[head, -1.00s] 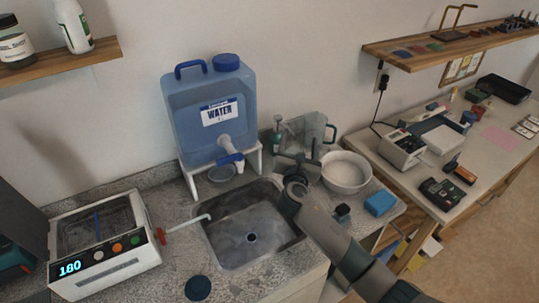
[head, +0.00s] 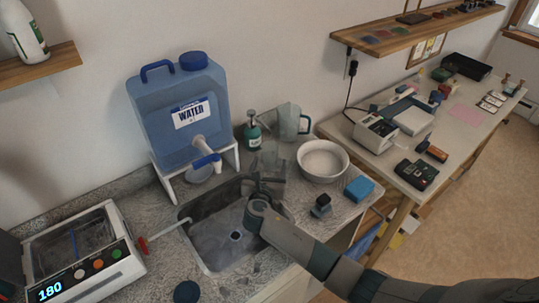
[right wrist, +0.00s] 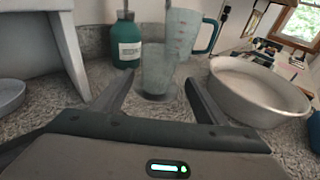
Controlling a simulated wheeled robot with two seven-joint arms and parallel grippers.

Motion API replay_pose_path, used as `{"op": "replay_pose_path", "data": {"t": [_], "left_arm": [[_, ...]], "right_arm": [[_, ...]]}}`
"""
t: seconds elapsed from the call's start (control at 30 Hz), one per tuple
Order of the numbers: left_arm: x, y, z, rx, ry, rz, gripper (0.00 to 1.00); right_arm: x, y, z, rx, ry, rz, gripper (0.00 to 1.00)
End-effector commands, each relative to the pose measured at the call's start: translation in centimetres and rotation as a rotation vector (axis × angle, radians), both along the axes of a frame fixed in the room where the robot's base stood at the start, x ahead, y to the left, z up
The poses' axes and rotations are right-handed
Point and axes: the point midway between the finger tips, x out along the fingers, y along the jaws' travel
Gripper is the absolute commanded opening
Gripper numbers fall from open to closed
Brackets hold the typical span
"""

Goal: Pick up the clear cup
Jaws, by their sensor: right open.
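The clear cup (right wrist: 157,70) stands upright on the granite counter in the right wrist view. It appears between the two open fingers of my right gripper (right wrist: 155,92), just beyond their tips, and I cannot tell whether they touch it. In the head view the cup (head: 270,161) is a faint see-through shape just past my right gripper (head: 267,183), at the sink's back right corner. The fingers partly cover its lower part there. My left gripper is not in view.
A green bottle (right wrist: 126,42) and a measuring jug (right wrist: 187,32) stand close behind the cup. A white bowl (right wrist: 258,90) is on its right. The sink (head: 215,225) lies left of my arm, and the water tank's white stand (right wrist: 42,58) is at the left.

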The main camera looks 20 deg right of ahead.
Motion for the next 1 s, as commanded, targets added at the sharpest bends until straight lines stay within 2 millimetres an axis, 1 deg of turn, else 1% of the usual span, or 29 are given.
{"op": "replay_pose_path", "data": {"t": [0.47,0.57,0.8,1.0], "left_arm": [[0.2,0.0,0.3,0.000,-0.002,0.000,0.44],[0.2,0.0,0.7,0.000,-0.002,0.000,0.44],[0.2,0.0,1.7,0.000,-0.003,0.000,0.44],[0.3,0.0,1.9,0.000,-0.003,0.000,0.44]], "right_arm": [[0.5,-0.1,0.0,-0.001,0.000,0.001,0.66],[1.1,-0.3,0.0,-0.001,0.000,-0.001,0.66],[3.3,-0.9,-0.4,-0.001,0.000,0.000,0.66],[4.7,-1.6,-0.9,-0.001,0.000,0.001,0.66]]}}
